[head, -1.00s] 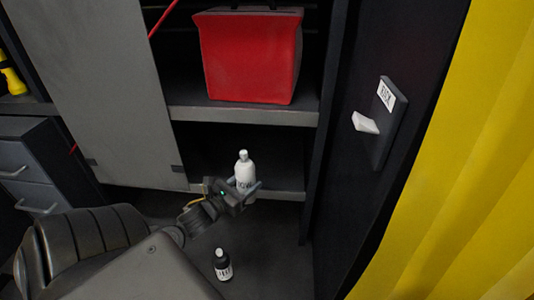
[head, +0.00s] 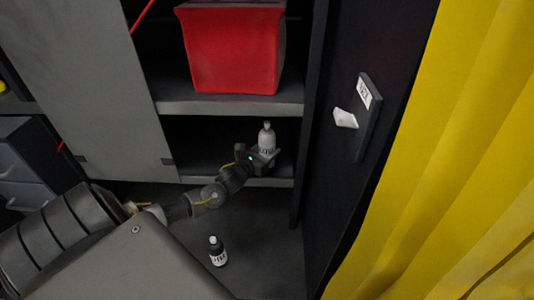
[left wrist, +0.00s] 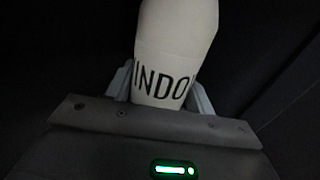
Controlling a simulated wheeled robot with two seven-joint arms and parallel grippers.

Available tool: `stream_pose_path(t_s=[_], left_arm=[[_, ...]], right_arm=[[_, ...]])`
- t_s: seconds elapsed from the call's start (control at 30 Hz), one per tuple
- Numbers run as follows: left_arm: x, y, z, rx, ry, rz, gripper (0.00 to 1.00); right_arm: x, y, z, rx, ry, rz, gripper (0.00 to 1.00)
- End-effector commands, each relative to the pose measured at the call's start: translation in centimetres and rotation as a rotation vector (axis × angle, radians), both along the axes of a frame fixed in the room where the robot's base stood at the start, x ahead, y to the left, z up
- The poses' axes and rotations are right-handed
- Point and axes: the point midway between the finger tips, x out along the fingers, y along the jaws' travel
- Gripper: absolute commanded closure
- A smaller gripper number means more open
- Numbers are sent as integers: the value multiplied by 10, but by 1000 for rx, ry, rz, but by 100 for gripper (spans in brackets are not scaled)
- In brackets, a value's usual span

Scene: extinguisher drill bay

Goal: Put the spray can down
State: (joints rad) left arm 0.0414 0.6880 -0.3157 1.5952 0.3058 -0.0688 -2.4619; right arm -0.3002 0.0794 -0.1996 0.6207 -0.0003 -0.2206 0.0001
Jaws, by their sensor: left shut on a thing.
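The spray can is a white bottle (head: 266,137) with a narrow neck and dark lettering. It is upright at the lower shelf of the open cabinet. My left gripper (head: 264,156) is shut on its lower part. In the left wrist view the white can (left wrist: 176,50) stands between the two fingers of the left gripper (left wrist: 160,88), with the letters "INDO" showing. Whether its base touches the shelf (head: 200,181) is hidden by the gripper. My right gripper is not in view.
A dark side panel with a white switch (head: 345,118) and a yellow curtain (head: 430,150) are to the right. Drawers (head: 25,165) are at left.

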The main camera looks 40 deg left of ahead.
Motion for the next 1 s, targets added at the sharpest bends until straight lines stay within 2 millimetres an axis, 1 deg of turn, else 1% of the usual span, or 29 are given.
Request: stream_pose_path(t_s=[0.03, 0.1, 0.2, 0.43, 0.57, 0.6, 0.7, 0.73, 0.77, 1.0], left_arm=[[0, 0, -5, -3, 0, 3, 80], [0, 0, -13, -2, -1, 2, 80], [0, 0, -19, -1, -2, 1, 80], [0, 0, -19, 0, -3, 0, 80], [0, 0, -24, -1, -2, 0, 80], [0, 0, -24, -1, 0, 0, 43], [0, 0, -24, -1, 0, 0, 29], [0, 0, -24, -1, 0, 0, 26], [-1, 0, -23, -1, 0, 0, 25], [-1, 0, -23, 0, 0, 0, 25]], right_arm=[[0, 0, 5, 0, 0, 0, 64], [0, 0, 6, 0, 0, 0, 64], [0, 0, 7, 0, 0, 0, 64], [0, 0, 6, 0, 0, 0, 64], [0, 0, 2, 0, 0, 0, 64], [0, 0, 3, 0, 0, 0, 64], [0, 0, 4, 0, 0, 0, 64], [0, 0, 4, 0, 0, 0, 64], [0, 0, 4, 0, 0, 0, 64], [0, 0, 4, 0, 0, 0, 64]])
